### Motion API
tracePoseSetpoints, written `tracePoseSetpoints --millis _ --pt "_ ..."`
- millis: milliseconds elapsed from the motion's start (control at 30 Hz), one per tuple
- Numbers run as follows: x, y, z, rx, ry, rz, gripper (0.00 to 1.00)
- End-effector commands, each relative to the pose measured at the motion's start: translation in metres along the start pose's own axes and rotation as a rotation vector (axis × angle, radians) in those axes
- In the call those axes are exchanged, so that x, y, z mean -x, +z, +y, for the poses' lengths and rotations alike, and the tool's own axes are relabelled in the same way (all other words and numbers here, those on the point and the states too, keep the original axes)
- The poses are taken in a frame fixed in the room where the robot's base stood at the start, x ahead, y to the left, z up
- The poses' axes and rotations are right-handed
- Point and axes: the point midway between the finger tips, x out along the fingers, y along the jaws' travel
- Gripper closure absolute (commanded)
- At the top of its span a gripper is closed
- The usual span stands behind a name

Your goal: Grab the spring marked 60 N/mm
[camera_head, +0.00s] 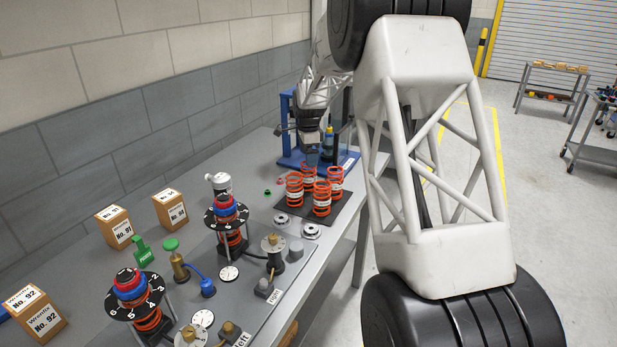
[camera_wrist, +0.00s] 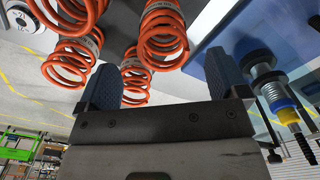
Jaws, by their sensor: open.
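Several orange coil springs stand upright in a group on a black mat (camera_head: 349,205) in the head view. They are a front-left spring (camera_head: 294,190), a front spring (camera_head: 322,198), a right spring (camera_head: 335,181) and a back spring (camera_head: 308,176). Each carries a pale band, but I cannot read any marking, so I cannot tell which is 60 N/mm. In the wrist view my gripper (camera_wrist: 163,82) is open, with its two blue-grey fingers apart. One spring (camera_wrist: 135,82) shows between and beyond the fingers, near the left finger; another (camera_wrist: 162,35) lies higher up. Neither is held.
A blue press-like fixture (camera_head: 290,125) stands behind the springs, close to my arm's end. Silver discs (camera_head: 311,231) lie before the mat. Two dial-topped spring assemblies (camera_head: 227,212) (camera_head: 133,290) and boxes (camera_head: 45,318) fill the left. A gauge-like cylinder (camera_wrist: 272,88) is right of the fingers.

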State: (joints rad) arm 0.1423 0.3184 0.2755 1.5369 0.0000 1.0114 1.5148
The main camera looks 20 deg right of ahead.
Motion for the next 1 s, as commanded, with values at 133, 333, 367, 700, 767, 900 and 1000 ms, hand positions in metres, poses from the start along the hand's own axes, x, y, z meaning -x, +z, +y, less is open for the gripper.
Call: tracePoseSetpoints --millis 133,333,367,700,767,900,1000 --pt "-0.011 0.0 0.0 0.0 -0.001 0.0 0.08" --pt "-0.013 0.0 0.0 0.0 -0.001 0.0 0.08" --pt "-0.013 0.0 0.0 0.0 -0.001 0.0 0.08" --pt "-0.024 0.0 -0.001 0.0 0.001 0.0 0.08" --pt "-0.031 0.0 -0.002 0.0 0.001 0.0 0.08" --pt "-0.047 -0.001 -0.004 0.0 0.002 0.0 0.08" --pt "-0.057 -0.001 -0.004 0.0 0.0 0.0 0.08"
